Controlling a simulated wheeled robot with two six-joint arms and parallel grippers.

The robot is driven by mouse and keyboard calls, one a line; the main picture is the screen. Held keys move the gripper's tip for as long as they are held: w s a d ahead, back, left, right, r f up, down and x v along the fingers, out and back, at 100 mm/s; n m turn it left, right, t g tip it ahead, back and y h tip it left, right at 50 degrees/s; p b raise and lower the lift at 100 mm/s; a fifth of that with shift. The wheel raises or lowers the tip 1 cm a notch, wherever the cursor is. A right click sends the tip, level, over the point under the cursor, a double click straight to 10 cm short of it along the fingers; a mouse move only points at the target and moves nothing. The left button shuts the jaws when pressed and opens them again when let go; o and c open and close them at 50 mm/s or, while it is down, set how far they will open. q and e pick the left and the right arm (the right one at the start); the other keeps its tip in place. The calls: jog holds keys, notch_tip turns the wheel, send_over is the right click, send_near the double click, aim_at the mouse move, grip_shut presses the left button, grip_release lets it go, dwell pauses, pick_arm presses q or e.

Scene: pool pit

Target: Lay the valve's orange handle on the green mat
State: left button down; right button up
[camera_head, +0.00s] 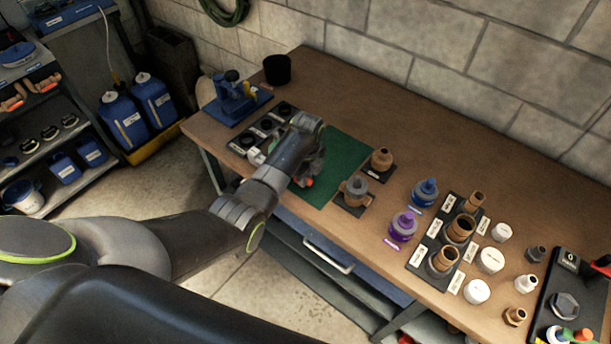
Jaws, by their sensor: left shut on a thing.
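The green mat (340,158) lies on the wooden workbench, partly hidden behind my left arm. My left gripper (309,172) is over the left part of the mat, seen mostly from behind its own wrist. It is shut on the orange handle (309,182), of which only a small orange bit shows below the fingers. I cannot tell whether the handle touches the mat. A grey-and-brown valve-like fitting (354,188) stands on a dark plate at the mat's right front corner. My right gripper is not in view.
A brass fitting (381,159) stands right of the mat. Blue (425,191) and purple (403,227) fittings, a dark tray (423,255) and white caps (490,260) are farther right. A blue vise (234,96) and black cup (277,70) stand at the back left.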

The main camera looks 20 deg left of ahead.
pick_arm(q)
jog(key=c, duration=1.4)
grip_release()
jog(key=shift+f, duration=0.1)
jog(key=shift+r, duration=0.25)
jog(key=shift+d+r+b, duration=0.15)
jog(key=shift+r+b, duration=0.4)
jog(key=shift+r, duration=5.4)
